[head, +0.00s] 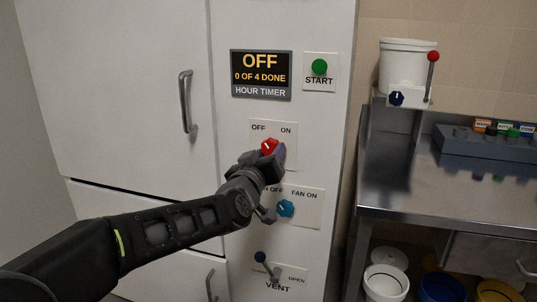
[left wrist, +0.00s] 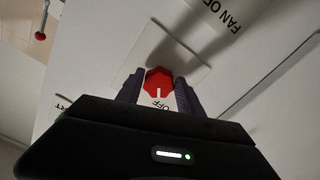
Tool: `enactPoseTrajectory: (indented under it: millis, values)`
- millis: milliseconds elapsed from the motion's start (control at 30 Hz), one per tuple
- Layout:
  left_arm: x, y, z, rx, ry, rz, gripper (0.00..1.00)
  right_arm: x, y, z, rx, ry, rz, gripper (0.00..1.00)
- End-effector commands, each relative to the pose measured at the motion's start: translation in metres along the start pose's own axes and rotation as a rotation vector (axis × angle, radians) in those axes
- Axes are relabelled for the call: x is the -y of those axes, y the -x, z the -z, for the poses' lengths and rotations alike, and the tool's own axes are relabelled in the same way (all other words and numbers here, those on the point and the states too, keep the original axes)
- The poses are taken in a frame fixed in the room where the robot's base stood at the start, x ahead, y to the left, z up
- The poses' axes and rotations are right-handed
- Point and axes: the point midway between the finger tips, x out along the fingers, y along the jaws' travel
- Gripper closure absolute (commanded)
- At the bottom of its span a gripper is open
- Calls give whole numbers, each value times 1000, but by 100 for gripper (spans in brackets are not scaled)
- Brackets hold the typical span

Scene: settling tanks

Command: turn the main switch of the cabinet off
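The white cabinet (head: 300,25) carries a red main switch knob (head: 269,145) on a plate marked OFF at left and ON at right. The knob's white mark tilts up and left, toward OFF. My left gripper (head: 272,158) is at the knob from below and hides the plate's lower part. My right gripper is not in view.
Below are a blue fan knob (head: 285,208) and a vent lever (head: 266,265). Above are the timer display (head: 261,75), reading OFF and 0 OF 4 DONE, and a green start button (head: 319,67). A steel bench (head: 440,205) stands at right.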

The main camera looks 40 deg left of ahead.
Motion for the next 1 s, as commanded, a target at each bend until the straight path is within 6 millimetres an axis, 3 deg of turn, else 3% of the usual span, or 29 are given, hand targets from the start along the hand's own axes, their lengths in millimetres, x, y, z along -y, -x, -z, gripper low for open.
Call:
enactPoseTrajectory:
  millis: [200,567,1000]
  values:
    - [0,0,1,-2,-2,0,37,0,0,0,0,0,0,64]
    - [0,6,2,-4,-2,0,37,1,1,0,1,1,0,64]
    - [0,69,3,-4,-2,0,37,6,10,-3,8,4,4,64]
